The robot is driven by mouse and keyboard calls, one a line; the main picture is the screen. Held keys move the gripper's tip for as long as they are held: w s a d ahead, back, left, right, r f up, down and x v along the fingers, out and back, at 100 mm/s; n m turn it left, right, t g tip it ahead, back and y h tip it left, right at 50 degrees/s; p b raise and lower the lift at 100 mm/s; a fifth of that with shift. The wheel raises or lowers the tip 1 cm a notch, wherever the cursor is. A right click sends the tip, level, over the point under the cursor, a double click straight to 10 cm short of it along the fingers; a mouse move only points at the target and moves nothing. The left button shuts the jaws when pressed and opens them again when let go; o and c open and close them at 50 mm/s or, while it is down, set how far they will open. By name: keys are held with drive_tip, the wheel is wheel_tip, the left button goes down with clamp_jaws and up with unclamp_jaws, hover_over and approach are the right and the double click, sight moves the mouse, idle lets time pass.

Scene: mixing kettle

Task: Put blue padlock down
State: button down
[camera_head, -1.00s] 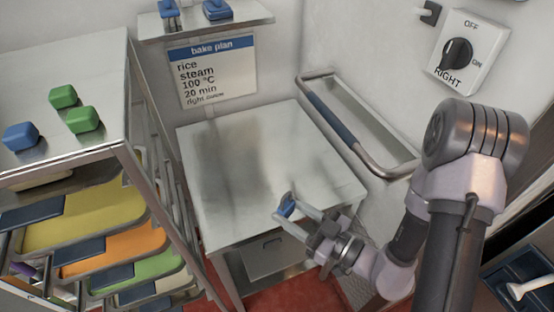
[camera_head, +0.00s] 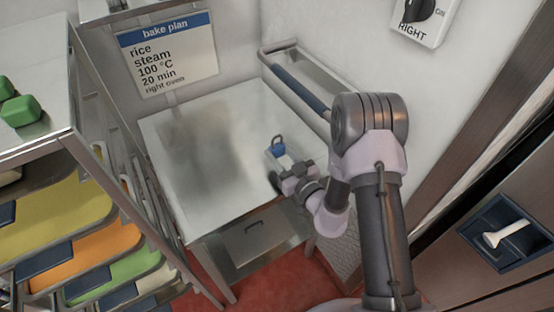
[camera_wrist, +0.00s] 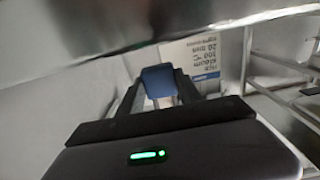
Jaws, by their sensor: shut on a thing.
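The blue padlock (camera_head: 278,150) with its grey shackle is between the fingers of my gripper (camera_head: 280,158), over the right part of the steel table (camera_head: 180,140). My gripper is shut on it. In the wrist view the padlock's blue body (camera_wrist: 158,80) shows between the two dark fingers (camera_wrist: 160,98). I cannot tell whether the padlock touches the tabletop.
A rack (camera_head: 75,150) with coloured trays stands at the left, with green blocks (camera_head: 20,110) on top. A steel rail with a blue grip (camera_head: 300,88) runs along the right wall. A bake plan sign (camera_head: 167,55) hangs behind. Most of the tabletop is bare.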

drive_tip(key=f+b, duration=0.1)
drive_tip(key=f, duration=0.1)
drive_tip(key=w+f+b, duration=0.1)
drive_tip(key=f, duration=0.1)
drive_tip(key=shift+a+b, duration=0.2)
drive_tip(key=shift+b, duration=0.1)
drive_tip(key=shift+s+r, duration=0.1)
drive_tip(key=shift+r, duration=0.1)
drive_tip(key=shift+f, duration=0.1)
drive_tip(key=c, duration=0.8)
unclamp_jaws()
